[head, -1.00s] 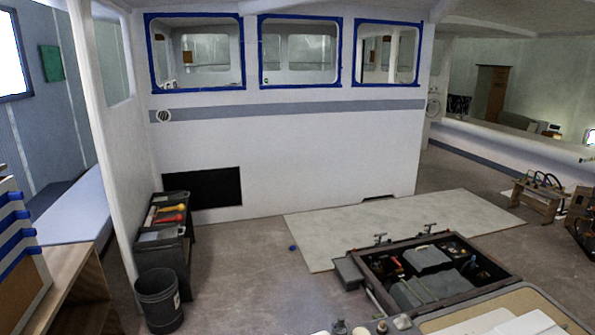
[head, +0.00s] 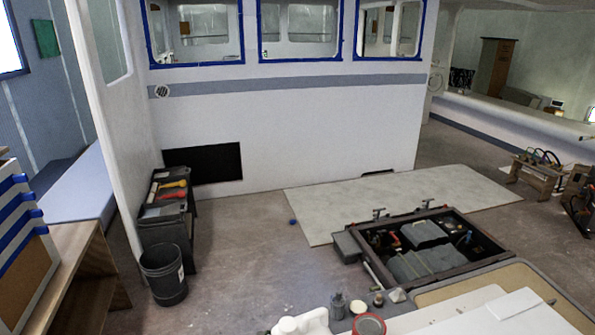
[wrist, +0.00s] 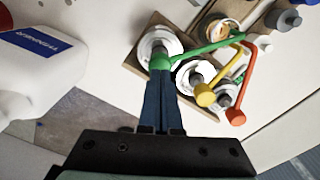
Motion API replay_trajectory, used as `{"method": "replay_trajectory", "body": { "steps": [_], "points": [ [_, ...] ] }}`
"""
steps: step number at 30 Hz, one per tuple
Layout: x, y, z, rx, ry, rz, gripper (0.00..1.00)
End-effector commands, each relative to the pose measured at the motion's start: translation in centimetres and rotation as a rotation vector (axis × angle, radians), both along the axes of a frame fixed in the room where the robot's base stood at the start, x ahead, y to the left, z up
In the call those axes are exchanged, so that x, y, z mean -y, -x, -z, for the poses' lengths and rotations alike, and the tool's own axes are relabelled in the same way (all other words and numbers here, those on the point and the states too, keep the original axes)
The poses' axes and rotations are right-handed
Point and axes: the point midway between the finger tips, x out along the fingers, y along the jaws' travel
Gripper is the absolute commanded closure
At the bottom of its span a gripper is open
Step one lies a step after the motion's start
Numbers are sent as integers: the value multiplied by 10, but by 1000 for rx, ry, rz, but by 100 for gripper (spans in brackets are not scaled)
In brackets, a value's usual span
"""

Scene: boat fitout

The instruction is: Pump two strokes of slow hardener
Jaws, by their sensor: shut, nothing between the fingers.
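In the wrist view, my gripper (wrist: 161,72) has its two dark blue fingers together, with nothing between them. Its tips overlap the green pump head (wrist: 160,61), whose long spout points right; I cannot tell whether they touch it. This pump stands on a white-topped container in a brown wooden holder (wrist: 135,64). Beside it are a yellow pump head (wrist: 205,95) and an orange-red pump head (wrist: 236,117), each with a long spout. No label tells which is slow hardener. My gripper and the pumps do not show in the head view.
A white jug with a blue label (wrist: 38,41) stands left of the fingers. Small grey bottles (wrist: 289,20) and a cup (wrist: 221,30) stand near the spouts. In the head view, a jug (head: 303,322) and a red-rimmed can (head: 369,325) stand at the bench edge.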

Motion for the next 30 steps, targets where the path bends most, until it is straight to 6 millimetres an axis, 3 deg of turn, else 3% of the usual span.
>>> {"method": "replay_trajectory", "body": {
  "steps": [11, 21, 30],
  "points": [
    [0, 0, -3, 1, 0, 0, 100],
    [0, 0, -32, 1, -1, 0, 100],
    [0, 0, -30, 1, -1, 0, 100]
  ]
}}
